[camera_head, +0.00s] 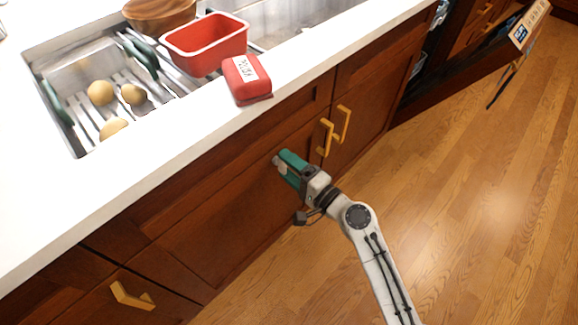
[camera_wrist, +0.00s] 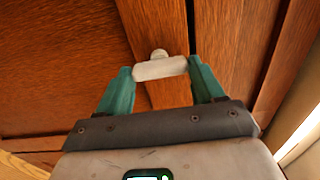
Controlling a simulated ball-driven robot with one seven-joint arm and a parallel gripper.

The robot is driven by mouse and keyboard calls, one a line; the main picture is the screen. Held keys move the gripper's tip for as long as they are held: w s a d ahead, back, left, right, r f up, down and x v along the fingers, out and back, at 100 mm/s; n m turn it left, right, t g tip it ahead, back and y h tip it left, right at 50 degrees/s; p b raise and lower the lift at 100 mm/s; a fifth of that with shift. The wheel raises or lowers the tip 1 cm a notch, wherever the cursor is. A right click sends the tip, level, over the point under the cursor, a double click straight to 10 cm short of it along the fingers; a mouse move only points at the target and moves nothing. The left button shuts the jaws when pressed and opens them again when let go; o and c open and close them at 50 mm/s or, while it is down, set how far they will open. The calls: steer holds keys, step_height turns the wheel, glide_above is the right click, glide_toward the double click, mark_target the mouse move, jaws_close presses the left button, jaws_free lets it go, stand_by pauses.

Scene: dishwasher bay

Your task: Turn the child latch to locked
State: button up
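The child latch (camera_wrist: 160,68) is a small pale bar with a round knob behind it, on the brown wooden cabinet front. In the wrist view it lies crosswise between the two green fingertips of my gripper (camera_wrist: 160,66), with no clear gap at either end. My gripper appears shut on it. In the head view my gripper (camera_head: 284,160) reaches the cabinet front below the counter, left of the yellow handles, and a pale bit of the latch (camera_head: 278,162) shows at the fingertips. Any lock marking is not visible.
Two yellow handles (camera_head: 334,131) stick out right of my gripper. Another yellow handle (camera_head: 131,296) is at lower left. A red container (camera_head: 206,43) and a red packet (camera_head: 246,79) sit by the sink above. An open dark door (camera_head: 456,85) stands at upper right. The wooden floor is clear.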

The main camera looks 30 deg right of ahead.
steer(key=o, duration=0.4)
steer(key=b+v, duration=0.1)
steer(key=v, duration=0.9)
steer(key=shift+s+d, duration=0.1)
steer(key=shift+s, duration=0.3)
